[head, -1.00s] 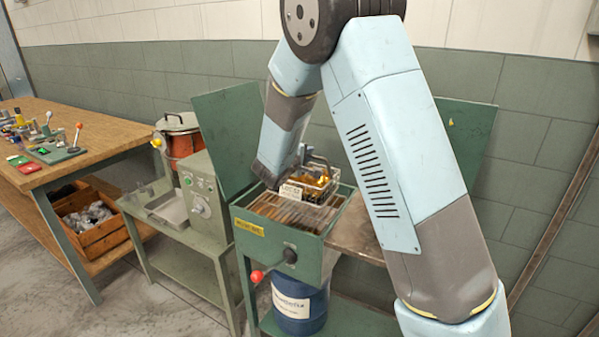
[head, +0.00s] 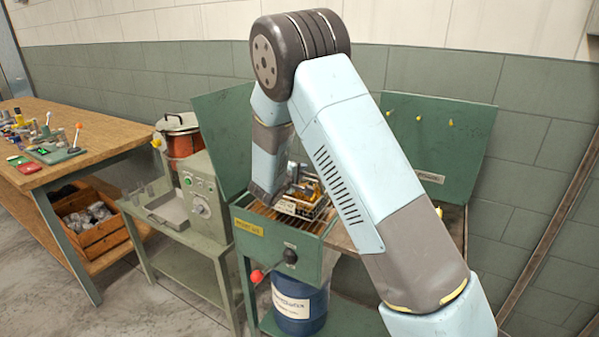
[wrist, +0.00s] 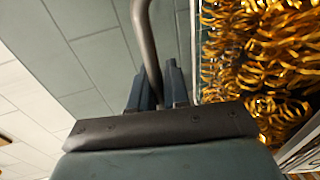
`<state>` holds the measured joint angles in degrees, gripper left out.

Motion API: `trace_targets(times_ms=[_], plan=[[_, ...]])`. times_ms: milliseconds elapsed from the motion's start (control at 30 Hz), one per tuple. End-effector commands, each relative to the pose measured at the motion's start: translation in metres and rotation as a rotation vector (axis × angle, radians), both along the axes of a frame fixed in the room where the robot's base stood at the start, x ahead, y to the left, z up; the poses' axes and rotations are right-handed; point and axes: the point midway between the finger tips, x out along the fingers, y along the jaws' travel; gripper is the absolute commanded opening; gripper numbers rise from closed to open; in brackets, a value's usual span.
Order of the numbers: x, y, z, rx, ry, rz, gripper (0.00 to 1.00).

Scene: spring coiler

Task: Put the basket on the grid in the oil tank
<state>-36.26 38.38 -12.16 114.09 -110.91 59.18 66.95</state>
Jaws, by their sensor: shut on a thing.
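The basket (head: 300,201) is a wire box with a white label and golden coiled springs inside. In the head view it sits low over the slatted grid (head: 268,211) in the open green oil tank (head: 303,253); whether it touches the grid cannot be told. In the wrist view the springs (wrist: 265,50) fill the right side. My gripper (wrist: 160,80) is shut on the basket's grey bar handle (wrist: 148,45). In the head view my arm hides part of the basket and the tank's right side.
A control box (head: 204,195) and a red pot (head: 181,140) are on the stand to the left. A blue drum (head: 298,303) stands below the tank. A wooden workbench (head: 90,130) is at far left.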

Motion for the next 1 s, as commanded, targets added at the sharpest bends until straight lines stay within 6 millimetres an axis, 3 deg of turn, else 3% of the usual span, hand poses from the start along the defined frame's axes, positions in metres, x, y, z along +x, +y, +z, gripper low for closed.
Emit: trace_targets(times_ms=[233, 267, 500, 800, 1000], plan=[[0.000, 0.000, 0.000, 0.000, -0.002, 0.000, 0.00], [0.000, 0.000, -0.001, 0.000, 0.000, 0.000, 0.19], [0.000, 0.001, 0.000, -0.001, 0.000, 0.001, 0.41], [-0.002, 0.002, 0.001, 0.000, 0.000, 0.002, 0.41], [-0.021, 0.015, 0.006, 0.000, 0.000, 0.005, 0.41]])
